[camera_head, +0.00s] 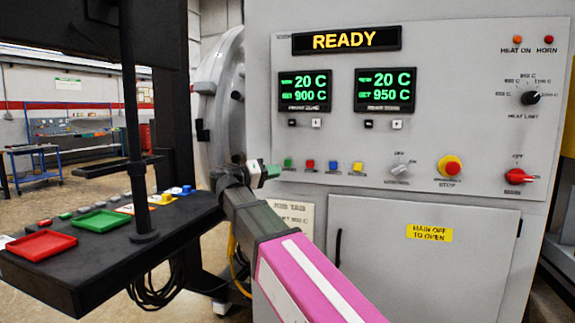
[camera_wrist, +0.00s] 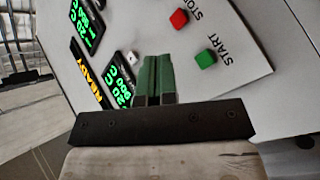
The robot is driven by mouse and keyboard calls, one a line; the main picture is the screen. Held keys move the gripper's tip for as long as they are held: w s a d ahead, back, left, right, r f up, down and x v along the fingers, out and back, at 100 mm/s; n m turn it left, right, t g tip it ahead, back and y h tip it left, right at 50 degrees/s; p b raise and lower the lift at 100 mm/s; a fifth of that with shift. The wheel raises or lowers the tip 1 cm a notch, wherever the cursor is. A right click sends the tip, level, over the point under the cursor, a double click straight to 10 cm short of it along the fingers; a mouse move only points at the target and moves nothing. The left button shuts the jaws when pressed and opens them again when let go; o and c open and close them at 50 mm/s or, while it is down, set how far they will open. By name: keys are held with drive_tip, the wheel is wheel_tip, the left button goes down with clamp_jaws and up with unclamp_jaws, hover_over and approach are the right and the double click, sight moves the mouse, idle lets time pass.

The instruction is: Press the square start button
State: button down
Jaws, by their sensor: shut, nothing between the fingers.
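The square green start button (camera_head: 288,162) is at the left end of a row of coloured buttons on the grey furnace panel. In the wrist view the green button (camera_wrist: 205,58), labelled START, is to the right of my fingertips. My gripper (camera_head: 273,171) is just left of and slightly below the button in the head view. In the wrist view my gripper (camera_wrist: 155,60) has its two green fingers shut together with nothing between them. The fingertips look apart from the button; the exact gap to the panel cannot be told.
A red STOP button (camera_wrist: 179,18) sits beside START. Blue (camera_head: 333,166) and yellow (camera_head: 357,168) buttons follow along the row. The READY display (camera_head: 346,40) is above. A dark shelf with a red tray (camera_head: 40,245) and a green tray (camera_head: 99,222) stands at left.

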sight(284, 166)
drive_tip(key=shift+w, duration=0.15)
drive_tip(key=shift+w+d, duration=0.5)
drive_tip(key=shift+w, duration=0.85)
drive_tip(key=shift+w+d, duration=0.55)
drive_tip(key=shift+w, duration=0.75)
drive_tip(key=shift+w+d, duration=0.5)
drive_tip(key=shift+w, duration=0.85)
drive_tip(key=shift+w, duration=0.15)
drive_tip(key=shift+w+d, duration=0.15)
drive_tip(key=shift+w, duration=0.1)
drive_tip(key=shift+w+d, duration=0.15)
drive_tip(key=shift+w, duration=0.3)
drive_tip(key=shift+s+a, duration=0.3)
drive_tip(key=shift+s, duration=0.55)
drive_tip(key=shift+s+a, duration=0.3)
drive_tip(key=shift+s, duration=0.5)
drive_tip(key=shift+s+a, duration=0.25)
drive_tip(key=shift+s, duration=0.5)
drive_tip(key=shift+s+a, duration=0.3)
drive_tip(key=shift+s, duration=0.5)
